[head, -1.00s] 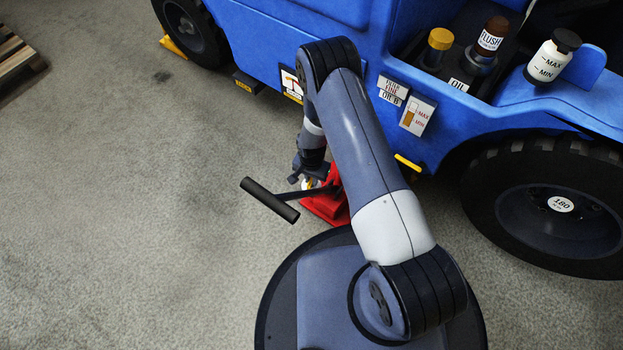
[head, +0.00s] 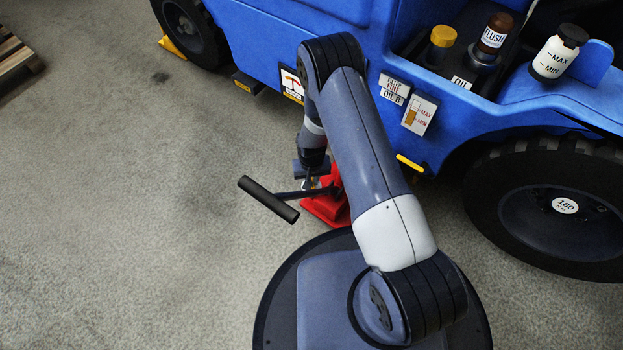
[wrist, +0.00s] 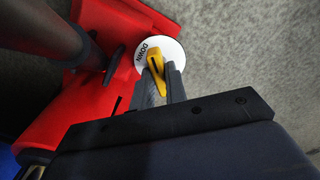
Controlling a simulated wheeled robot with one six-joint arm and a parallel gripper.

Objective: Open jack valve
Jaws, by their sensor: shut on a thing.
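The red jack (head: 328,207) stands on the floor beside the blue vehicle, with its black T-shaped handle (head: 268,199) sticking out to the left. In the wrist view the jack's red body (wrist: 115,30) fills the left side. The jack valve is a yellow lever (wrist: 156,72) over a white round plate (wrist: 172,52) marked "DOWN". My gripper (wrist: 163,84) is shut on the yellow lever, one finger on each side of it. In the head view my gripper (head: 311,183) is low at the jack, and the valve is mostly hidden there.
The blue vehicle (head: 350,120) stands close behind the jack, with a large wheel (head: 560,205) at right. Bottles (head: 494,36) sit in its open bay. A yellow chock (head: 172,46) is at the far wheel and a pallet (head: 15,52) at upper left. Floor at left is clear.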

